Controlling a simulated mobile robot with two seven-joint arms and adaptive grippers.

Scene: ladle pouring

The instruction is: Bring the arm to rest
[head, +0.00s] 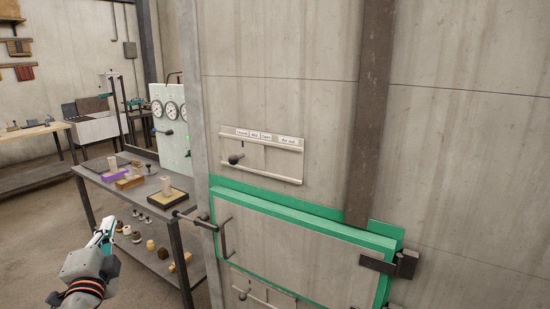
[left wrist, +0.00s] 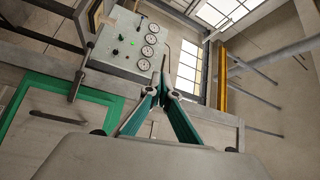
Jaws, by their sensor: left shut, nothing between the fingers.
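My left gripper (head: 106,228) shows at the lower left in the head view, raised in front of the work table. Its teal fingers are together and nothing is between them. In the left wrist view the fingertips (left wrist: 164,88) meet in the middle, below the gauge panel. My right gripper is in neither view.
The metal work table (head: 150,187) holds blocks and small tools, with several round pieces on its lower shelf. A green-framed door (head: 300,240) with a handle (head: 226,237) fills the right. A slider panel (head: 262,157) is above it. A gauge panel (head: 172,140) stands behind the table.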

